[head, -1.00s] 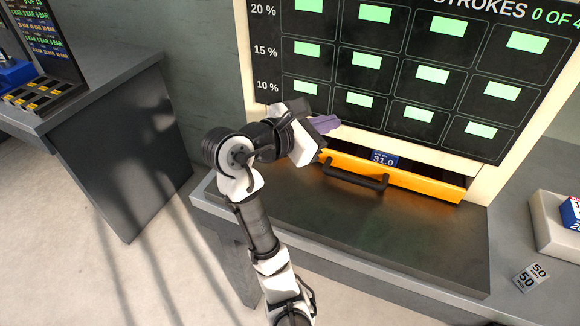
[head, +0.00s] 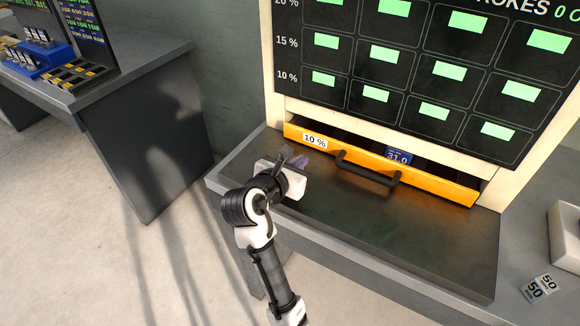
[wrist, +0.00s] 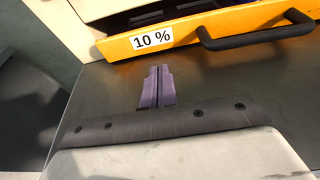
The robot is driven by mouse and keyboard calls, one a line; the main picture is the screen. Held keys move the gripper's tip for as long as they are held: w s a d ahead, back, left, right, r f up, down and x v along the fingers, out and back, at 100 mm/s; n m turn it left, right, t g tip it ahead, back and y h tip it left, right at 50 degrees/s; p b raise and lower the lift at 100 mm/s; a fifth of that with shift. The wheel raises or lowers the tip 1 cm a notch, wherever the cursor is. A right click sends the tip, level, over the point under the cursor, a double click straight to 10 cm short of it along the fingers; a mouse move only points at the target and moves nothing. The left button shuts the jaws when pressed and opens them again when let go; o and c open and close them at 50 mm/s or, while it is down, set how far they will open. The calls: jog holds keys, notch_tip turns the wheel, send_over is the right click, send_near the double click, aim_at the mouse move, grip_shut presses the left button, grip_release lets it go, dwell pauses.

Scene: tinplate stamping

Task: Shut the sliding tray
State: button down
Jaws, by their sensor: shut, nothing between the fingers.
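The sliding tray (head: 440,184) has an orange front with a black bar handle (head: 368,170), a white "10 %" label (head: 315,140) and a blue "31.0" label (head: 398,156). A dark gap shows above and behind its front, so it stands somewhat out of the cabinet. In the wrist view the tray front (wrist: 120,46) and its handle (wrist: 257,33) cross the top. My gripper (head: 300,162), with purple fingers, is in front of the tray's left end, over the dark plate. The fingers (wrist: 157,72) are shut together, empty, and apart from the tray front.
The dark metal plate (head: 400,225) in front of the tray is clear. A display panel (head: 420,75) with green cells rises above the tray. A "50" card (head: 539,288) and a pale block (head: 565,235) lie at the right. Another bench (head: 120,70) stands at the left.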

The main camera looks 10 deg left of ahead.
aim_at(319, 139)
jog(key=x, duration=0.2)
jog(key=p+x, duration=0.1)
jog(key=x, duration=0.1)
jog(key=r+x, duration=0.1)
jog(key=x, duration=0.1)
jog(key=shift+w+d+p, duration=0.2)
jog(key=shift+w+p, duration=0.15)
jog(key=shift+w, duration=0.2)
jog(key=w, duration=0.1)
jog(key=w+d+p, duration=0.1)
jog(key=w, duration=0.1)
jog(key=w+p, duration=0.1)
jog(key=shift+w+d+r, duration=0.1)
jog(key=shift+w+d, duration=0.2)
jog(key=shift+w, duration=0.1)
jog(key=shift+r, duration=0.1)
jog(key=shift+r, duration=0.1)
jog(key=shift+s, duration=0.1)
